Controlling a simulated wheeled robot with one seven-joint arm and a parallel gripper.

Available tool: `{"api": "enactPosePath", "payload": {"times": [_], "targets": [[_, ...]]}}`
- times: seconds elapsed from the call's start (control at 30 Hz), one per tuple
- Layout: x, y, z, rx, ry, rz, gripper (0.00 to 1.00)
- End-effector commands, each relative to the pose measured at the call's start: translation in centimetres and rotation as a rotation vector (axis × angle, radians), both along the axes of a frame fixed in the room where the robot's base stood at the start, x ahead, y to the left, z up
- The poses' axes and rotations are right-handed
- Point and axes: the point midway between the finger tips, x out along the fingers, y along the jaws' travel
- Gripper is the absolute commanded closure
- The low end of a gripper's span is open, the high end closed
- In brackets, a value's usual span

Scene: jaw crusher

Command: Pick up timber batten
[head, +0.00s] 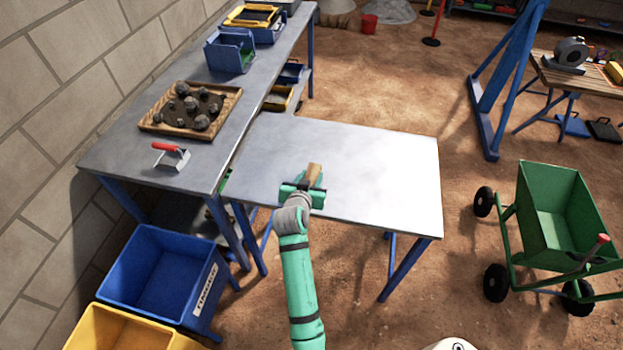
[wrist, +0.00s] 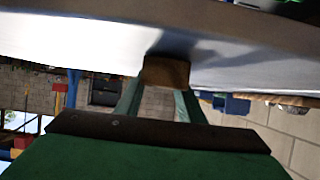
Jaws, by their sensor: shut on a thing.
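The timber batten (head: 314,173) is a short tan wooden piece over the light metal table in the head view. In the wrist view its brown end (wrist: 166,72) sits between the two green fingers. My gripper (head: 304,190) is shut on the batten, and it also shows in the wrist view (wrist: 158,98). The batten is close to the table top (head: 390,175); I cannot tell whether it touches it. Most of its near part is hidden by my gripper in the head view.
A longer grey bench (head: 120,160) on the left bears a wooden tray (head: 150,126) of rocks, a red-handled trowel (head: 171,156) and a blue bin (head: 231,52). Blue (head: 150,290) and yellow (head: 110,335) crates stand at lower left. A green cart (head: 550,200) stands at right.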

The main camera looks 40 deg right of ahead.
Motion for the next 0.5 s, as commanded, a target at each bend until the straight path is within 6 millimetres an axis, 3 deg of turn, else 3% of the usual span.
{"api": "enactPosePath", "payload": {"times": [0.23, 0.5], "targets": [[0.1, 0.1, 2.9, -0.002, -0.004, 0.001, 0.89], [-4.4, 1.5, 8.5, -0.001, -0.006, 0.000, 0.89]]}}
